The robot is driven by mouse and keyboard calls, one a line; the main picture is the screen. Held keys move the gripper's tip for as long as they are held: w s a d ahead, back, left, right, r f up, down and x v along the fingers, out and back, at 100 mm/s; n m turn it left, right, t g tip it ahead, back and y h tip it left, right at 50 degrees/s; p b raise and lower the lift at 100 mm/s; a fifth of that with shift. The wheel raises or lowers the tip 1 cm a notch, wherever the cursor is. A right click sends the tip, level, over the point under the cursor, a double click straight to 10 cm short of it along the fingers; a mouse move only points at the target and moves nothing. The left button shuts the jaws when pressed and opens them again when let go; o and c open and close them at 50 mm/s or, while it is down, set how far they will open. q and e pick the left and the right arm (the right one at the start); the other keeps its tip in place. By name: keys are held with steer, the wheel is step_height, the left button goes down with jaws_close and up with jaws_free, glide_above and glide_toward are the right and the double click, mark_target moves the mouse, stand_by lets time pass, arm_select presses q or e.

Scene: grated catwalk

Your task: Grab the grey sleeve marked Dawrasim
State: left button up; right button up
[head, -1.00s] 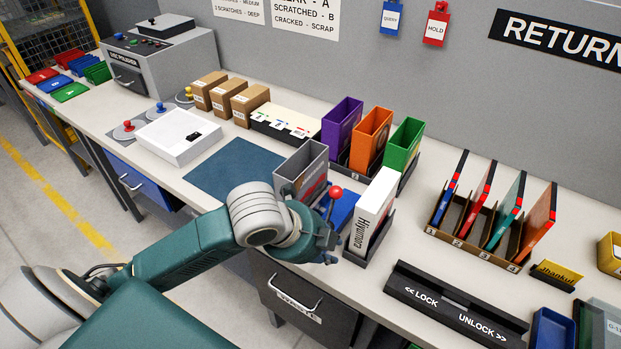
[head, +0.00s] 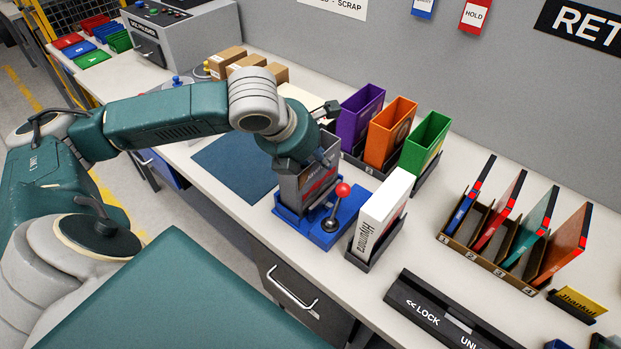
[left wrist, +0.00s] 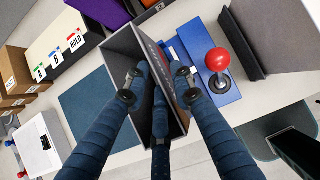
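The grey sleeve (head: 291,190) stands upright, open end up, in a blue fixture (head: 318,236) with a red ball lever (head: 343,190). Its lettering is partly covered and I cannot read the name. My left gripper (head: 322,150) is over the sleeve's top from above. In the left wrist view, its dark fingers (left wrist: 158,95) are spread around the open mouth of the grey sleeve (left wrist: 126,48), with gaps between them. I cannot tell whether any finger touches a wall. My right gripper is not in view.
A white sleeve (head: 380,212) in a black holder stands close to the right of the fixture. Purple (head: 358,118), orange (head: 388,135) and green (head: 424,142) sleeves stand behind. A dark blue mat (head: 228,170) lies clear to the left.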

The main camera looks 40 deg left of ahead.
arm_select(q)
steer(key=x, duration=0.8)
steer(key=shift+s+f+p, duration=0.1)
steer(key=shift+f+p, duration=0.1)
steer(key=shift+p, duration=0.2)
jaws_close()
